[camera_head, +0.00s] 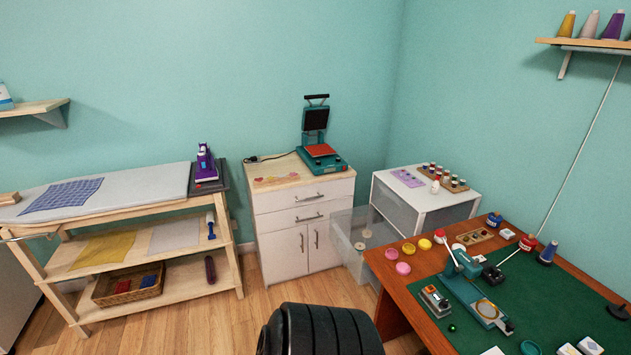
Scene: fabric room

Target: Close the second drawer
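The white cabinet (279,251) with a wooden top stands against the back wall in the middle of the head view. Its upper drawer (282,198) has a metal bar handle. The second drawer (280,219) is just below, with its own bar handle (309,218). The second drawer's front seems to stand slightly forward, but from this distance I cannot tell how far it is open. Two doors with upright handles are under it. Neither gripper shows. A black ribbed part (320,330), likely mine, is at the bottom edge.
A wooden ironing table (128,313) with shelves stands left of the cabinet. A clear bin (345,232) and a white side table (428,199) are at its right. A green-matted worktable (408,313) fills the lower right. Wooden floor (250,305) is open before the cabinet.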

